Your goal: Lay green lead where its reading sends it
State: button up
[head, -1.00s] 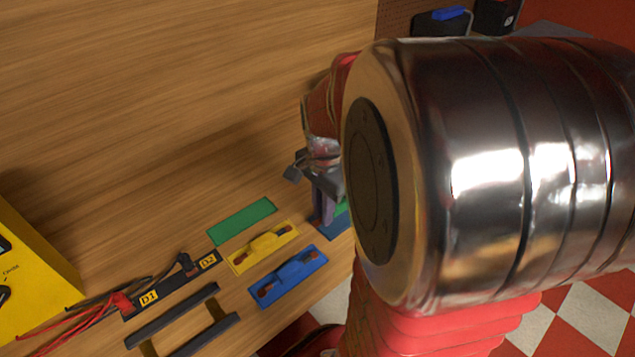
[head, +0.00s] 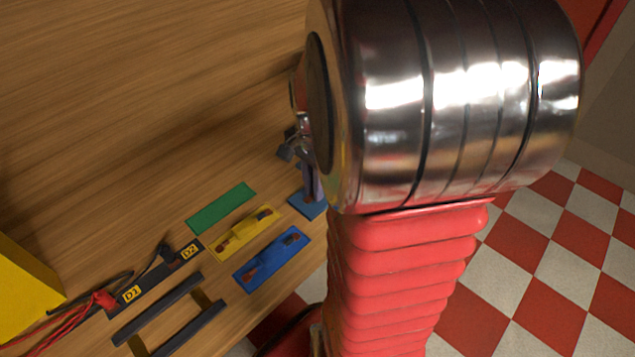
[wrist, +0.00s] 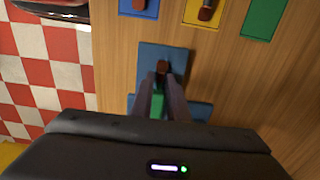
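In the wrist view the green lead (wrist: 156,105) shows as a green body between my two fingers, with a copper-brown end (wrist: 162,68) beyond the fingertips. My gripper (wrist: 160,87) looks shut on it. The lead is over a blue plate (wrist: 148,53) at the bench edge; I cannot tell whether it touches. In the head view my gripper (head: 307,172) stands over that blue plate (head: 306,207), and my arm hides the lead. A bare green pad (head: 220,208) lies left of it; it also shows in the wrist view (wrist: 263,20).
A yellow pad with a yellow lead (head: 243,232) and a blue pad with a blue lead (head: 272,258) lie beside the green pad. A black strip marked D1 and D2 (head: 160,275), dark rails (head: 175,330) and a yellow meter (head: 25,290) are left. The bench behind is clear.

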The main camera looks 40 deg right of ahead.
jog(key=o, duration=0.4)
notch_tip(320, 180, up, 12)
jog(key=shift+r, duration=0.1)
dwell(0.6)
dwell(0.5)
jog(key=s+a+n+t, duration=0.1)
jog(key=a+n+t, duration=0.1)
jog(key=a+n, duration=0.4)
jog(key=s+a+n+t, duration=0.1)
jog(key=a+n, duration=0.4)
jog(key=a, duration=0.3)
jog(key=s+a+r+n+t, duration=0.1)
jog(key=s+a+n+t, duration=0.1)
jog(key=a+n, duration=0.4)
jog(key=shift+a+r+n+t, duration=0.1)
jog(key=shift+a+n+t, duration=0.2)
jog(key=shift+a, duration=0.65)
